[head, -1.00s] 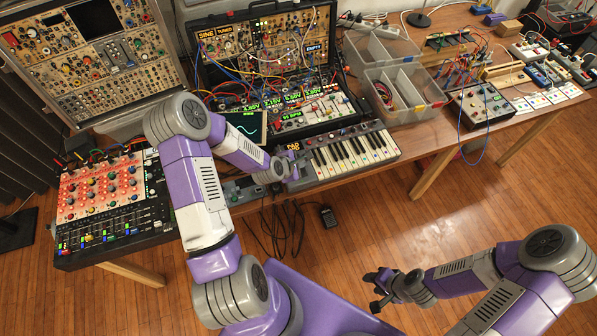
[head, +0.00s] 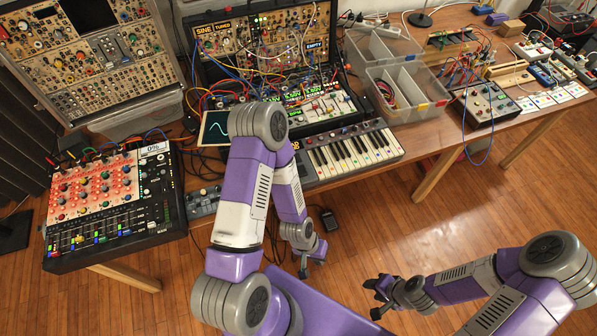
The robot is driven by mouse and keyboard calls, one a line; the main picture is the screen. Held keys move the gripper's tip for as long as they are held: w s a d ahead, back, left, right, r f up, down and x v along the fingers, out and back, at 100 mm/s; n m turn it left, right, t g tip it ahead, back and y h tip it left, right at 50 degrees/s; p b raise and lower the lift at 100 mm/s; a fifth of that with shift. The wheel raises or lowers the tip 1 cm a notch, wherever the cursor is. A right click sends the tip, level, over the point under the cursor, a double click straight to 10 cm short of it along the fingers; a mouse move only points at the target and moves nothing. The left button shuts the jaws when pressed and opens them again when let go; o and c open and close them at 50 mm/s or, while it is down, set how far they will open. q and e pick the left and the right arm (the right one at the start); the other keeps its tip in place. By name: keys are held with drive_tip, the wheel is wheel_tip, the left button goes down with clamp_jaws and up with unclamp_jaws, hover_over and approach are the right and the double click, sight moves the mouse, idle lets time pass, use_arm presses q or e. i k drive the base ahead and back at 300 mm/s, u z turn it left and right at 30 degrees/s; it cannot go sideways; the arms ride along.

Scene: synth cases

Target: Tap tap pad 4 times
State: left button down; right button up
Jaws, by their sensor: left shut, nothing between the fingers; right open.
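I cannot tell for sure which thing is the tap pad. A small yellow lit readout (head: 296,145) shows at the upper left corner of the keyboard (head: 352,153), and my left arm hides what lies just left of it. A low grey box with knobs (head: 203,202) lies on the table edge, partly behind the same arm. My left gripper (head: 304,270) is shut and empty, pointing down in front of the table edge, apart from everything. My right gripper (head: 375,298) is open and empty over the floor at lower right, far from the table.
A red-topped mixer (head: 95,190) stands at the table's left end. A modular rack (head: 262,60) and a tablet with a wave trace (head: 217,128) are behind. Clear bins (head: 405,90) and a grey knob box (head: 484,104) stand right. A black pedal (head: 329,219) lies on the floor.

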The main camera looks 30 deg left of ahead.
sight(301, 170)
drive_tip(key=z, duration=1.35)
drive_tip(key=i, duration=1.15)
drive_tip(key=u, duration=2.55)
